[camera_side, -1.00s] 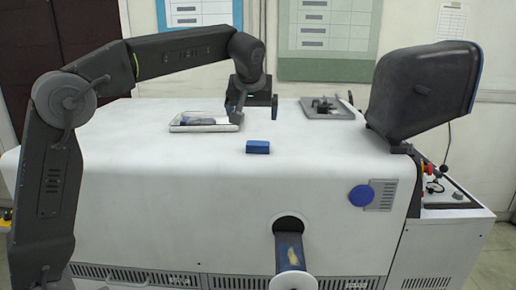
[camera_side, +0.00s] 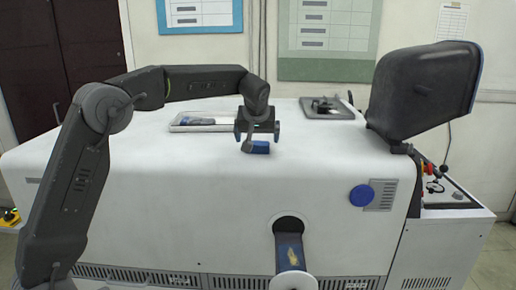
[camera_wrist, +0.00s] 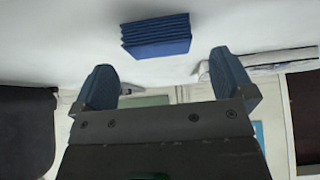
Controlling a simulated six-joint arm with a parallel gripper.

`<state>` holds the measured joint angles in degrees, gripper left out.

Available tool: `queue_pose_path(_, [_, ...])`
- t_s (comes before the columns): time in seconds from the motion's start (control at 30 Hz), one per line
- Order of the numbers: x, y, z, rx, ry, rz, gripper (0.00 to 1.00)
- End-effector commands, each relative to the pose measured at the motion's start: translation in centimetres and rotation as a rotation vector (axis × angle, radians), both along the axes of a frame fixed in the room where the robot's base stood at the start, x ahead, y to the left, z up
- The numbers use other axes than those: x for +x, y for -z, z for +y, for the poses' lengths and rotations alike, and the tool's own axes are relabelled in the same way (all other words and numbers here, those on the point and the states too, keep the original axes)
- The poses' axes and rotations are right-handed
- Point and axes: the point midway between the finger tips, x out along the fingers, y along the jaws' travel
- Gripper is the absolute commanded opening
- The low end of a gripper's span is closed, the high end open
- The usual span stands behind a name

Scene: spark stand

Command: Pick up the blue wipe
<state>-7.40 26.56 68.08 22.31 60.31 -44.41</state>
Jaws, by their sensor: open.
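The blue wipe (camera_side: 260,147) is a small folded blue block on the white top of the machine, near its front edge. In the side view my gripper (camera_side: 258,148) is at the wipe, with one finger hiding its left part. In the wrist view the wipe (camera_wrist: 156,36) shows its stacked folds beyond the fingertips, roughly between them and towards the top of the picture. My gripper (camera_wrist: 157,70) is open there, with free space between its blue-padded fingers and nothing held. I cannot tell whether a finger touches the wipe.
A shallow tray (camera_side: 180,128) with items lies behind and left of my gripper. A grey tray (camera_side: 342,113) with dark parts lies at the back right. A large dark hood (camera_side: 422,88) stands at the right. The white top (camera_side: 330,155) is clear right of the wipe.

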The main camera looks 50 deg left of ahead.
Motion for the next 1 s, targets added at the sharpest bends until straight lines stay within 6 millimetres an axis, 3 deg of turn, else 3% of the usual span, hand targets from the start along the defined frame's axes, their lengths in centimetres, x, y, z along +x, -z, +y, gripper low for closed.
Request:
queue_pose_path(0.2, [1.2,2.7,1.1,0.000,-0.001,0.001,1.00])
queue_pose_path(0.43, [1.3,2.9,1.2,0.000,0.000,0.000,1.00])
queue_pose_path(0.9, [1.3,2.8,1.1,-0.001,0.000,0.001,0.56])
queue_pose_path(1.0, [1.3,2.8,1.1,0.000,-0.001,0.000,0.52])
